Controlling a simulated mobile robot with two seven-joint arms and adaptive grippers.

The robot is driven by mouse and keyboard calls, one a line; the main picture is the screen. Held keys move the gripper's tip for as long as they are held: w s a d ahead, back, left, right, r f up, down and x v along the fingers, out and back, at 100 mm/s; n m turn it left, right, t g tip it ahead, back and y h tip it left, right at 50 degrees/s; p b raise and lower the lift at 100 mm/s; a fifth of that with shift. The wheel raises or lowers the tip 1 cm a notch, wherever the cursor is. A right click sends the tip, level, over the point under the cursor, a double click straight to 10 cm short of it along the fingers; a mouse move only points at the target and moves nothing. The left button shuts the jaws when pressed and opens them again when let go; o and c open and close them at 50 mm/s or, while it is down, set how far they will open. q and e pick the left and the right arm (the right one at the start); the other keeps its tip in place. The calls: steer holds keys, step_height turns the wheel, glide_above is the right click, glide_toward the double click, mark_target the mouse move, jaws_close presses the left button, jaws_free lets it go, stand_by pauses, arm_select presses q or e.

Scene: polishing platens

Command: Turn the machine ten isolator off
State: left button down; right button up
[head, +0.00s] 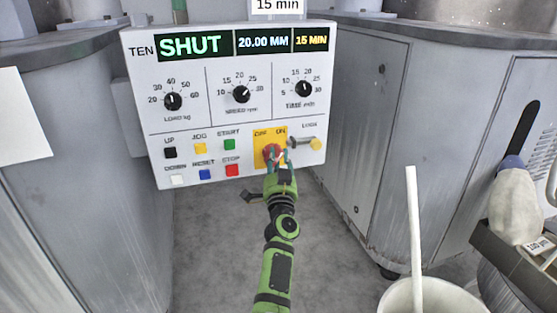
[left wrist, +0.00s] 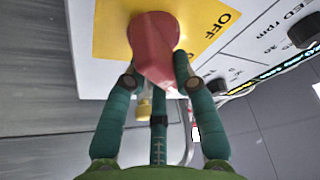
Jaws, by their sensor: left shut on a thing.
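The isolator is a red rotary handle (head: 271,152) on a yellow plate (head: 262,133) marked OFF and ON, low on the right of the machine ten panel (head: 190,106). The left wrist view shows the red handle (left wrist: 154,48) close up, with the OFF label beside it. My left gripper (head: 276,160) has its teal fingers shut on the handle; in the left wrist view the fingers (left wrist: 157,75) lie on both sides of it. The handle's exact pointing is hard to tell. The display (head: 195,46) reads SHUT, 20.00 MM, 15 MIN. My right gripper is not in view.
A lock pin with a yellow end (head: 316,144) sits just right of the isolator. Push buttons (head: 200,148) are to its left, and three knobs (head: 241,94) are above. A white bucket (head: 430,298) with a stick stands at the lower right. Grey cabinets flank the panel.

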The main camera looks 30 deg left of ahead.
arm_select(q)
steer(key=n+y, duration=0.1)
steer(key=n, duration=0.1)
steer(key=n+y, duration=0.1)
steer(key=n, duration=0.1)
steer(key=shift+r+n+g, duration=0.2)
steer(key=shift+n+g, duration=0.2)
steer(key=n+g+y, duration=0.1)
steer(key=n, duration=0.2)
steer(key=n+g+y, duration=0.1)
steer(key=n+y, duration=0.1)
steer(key=n, duration=0.1)
steer(key=shift+a+r+n, duration=0.1)
steer(key=shift+r+n, duration=0.05)
steer(key=shift+n, duration=0.25)
steer(key=n+g, duration=0.1)
steer(key=n, duration=0.2)
steer(key=n+g+y, duration=0.1)
steer(key=n+g, duration=0.1)
steer(key=n, duration=0.1)
steer(key=n+g+y, duration=0.1)
steer(key=n, duration=0.1)
steer(key=shift+s+a+r+n+g, duration=0.1)
steer(key=shift+s+r+n+g, duration=0.05)
steer(key=shift+n+g, duration=0.2)
steer(key=shift+s+a+n+g+b, duration=0.1)
steer(key=shift+n+g+b, duration=0.2)
steer(key=shift+n+g, duration=0.9)
steer(key=shift+n+t, duration=0.45)
steer(key=shift+n, duration=0.2)
